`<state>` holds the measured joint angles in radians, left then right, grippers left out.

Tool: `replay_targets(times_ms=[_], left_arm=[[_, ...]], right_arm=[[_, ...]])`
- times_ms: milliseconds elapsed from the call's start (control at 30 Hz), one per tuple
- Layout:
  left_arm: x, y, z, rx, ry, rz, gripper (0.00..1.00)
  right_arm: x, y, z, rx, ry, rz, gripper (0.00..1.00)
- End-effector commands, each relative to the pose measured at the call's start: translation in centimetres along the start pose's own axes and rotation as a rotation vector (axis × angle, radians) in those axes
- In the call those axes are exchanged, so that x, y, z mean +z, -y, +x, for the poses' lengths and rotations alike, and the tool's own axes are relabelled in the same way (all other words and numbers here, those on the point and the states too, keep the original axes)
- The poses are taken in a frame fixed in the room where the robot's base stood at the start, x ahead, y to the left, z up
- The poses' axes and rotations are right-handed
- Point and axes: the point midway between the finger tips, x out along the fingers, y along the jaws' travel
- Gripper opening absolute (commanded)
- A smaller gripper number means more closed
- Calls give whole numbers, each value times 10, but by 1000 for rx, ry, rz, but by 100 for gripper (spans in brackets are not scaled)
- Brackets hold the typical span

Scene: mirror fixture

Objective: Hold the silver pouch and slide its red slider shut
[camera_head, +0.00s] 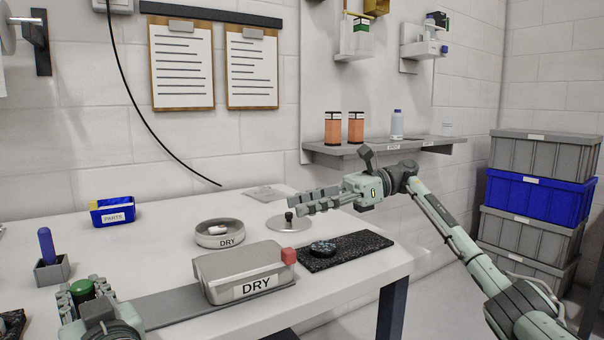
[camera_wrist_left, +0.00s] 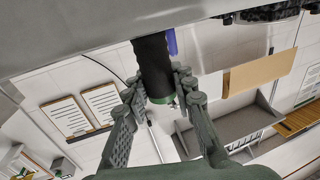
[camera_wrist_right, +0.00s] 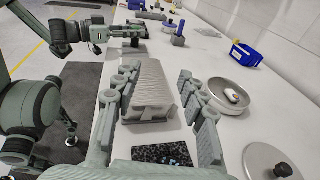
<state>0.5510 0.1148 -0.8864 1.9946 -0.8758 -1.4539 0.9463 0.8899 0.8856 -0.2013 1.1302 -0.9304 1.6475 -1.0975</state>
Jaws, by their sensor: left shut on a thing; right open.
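The silver pouch (camera_head: 228,266), labelled DRY, lies near the table's front edge. The red slider (camera_head: 289,256) is at its right end in the head view. My left gripper (camera_head: 84,288) is shut on a black cylinder with a green end (camera_wrist_left: 152,62), left of the pouch and apart from it. My right gripper (camera_head: 312,200) is open and empty, raised above the table behind and right of the pouch. In the right wrist view the pouch (camera_wrist_right: 151,88) appears between the spread fingers, below them; I cannot make out the slider there.
A grey strip (camera_head: 180,305) runs left from the pouch. Behind are a round DRY dish (camera_head: 220,240) and a knobbed lid (camera_head: 290,222). A blue PARTS bin (camera_head: 113,215) stands further left.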

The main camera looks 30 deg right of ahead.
Motion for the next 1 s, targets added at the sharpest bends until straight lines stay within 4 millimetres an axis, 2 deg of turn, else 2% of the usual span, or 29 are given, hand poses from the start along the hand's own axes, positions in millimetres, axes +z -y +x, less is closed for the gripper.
replay_targets(times_ms=[167,500,800,1000], left_arm=[[0,1,0,-3,0,0,0],[0,1,0,-3,0,0,0],[0,1,0,-3,0,1,0],[0,1,0,-2,0,1,0]], right_arm=[[13,29,-11,-147,181,92,41],[25,73,-62,-381,485,259,41],[18,97,-118,-540,707,385,41],[10,106,-152,-620,827,451,41]])
